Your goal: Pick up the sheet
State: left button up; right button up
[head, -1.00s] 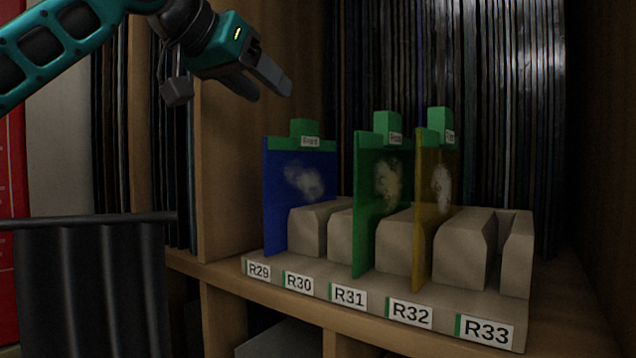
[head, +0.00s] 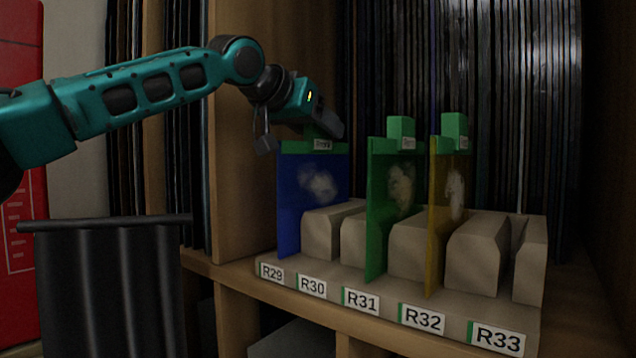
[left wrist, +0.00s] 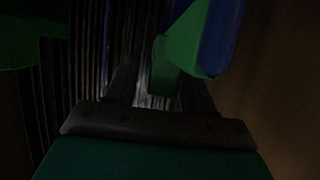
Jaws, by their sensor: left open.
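Three upright glass sheets stand in a slotted stone-coloured rack (head: 345,295): a blue sheet (head: 300,215) at the left, a green sheet (head: 378,225) in the middle and a yellow sheet (head: 435,230) at the right. Each has a pale smudge, a green top strip and a green tab. My left gripper (head: 328,130) is over the blue sheet's top edge, at its tab. In the left wrist view, the blue sheet's green tab (left wrist: 163,72) shows between the two open fingers. Whether they touch it, I cannot tell. My right gripper is out of view.
The rack's front has labels R29 to R33, and its right end slots look empty. It sits on a wooden shelf (head: 370,337) with an upright panel (head: 235,150) at left. Dark, thin upright sheets fill the back. A dark draped panel (head: 105,290) stands front left.

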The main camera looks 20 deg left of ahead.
pick_arm(q)
jog(key=shift+c, duration=0.4)
grip_shut()
jog(key=shift+r+p, duration=1.85)
jog(key=shift+r, duration=3.25)
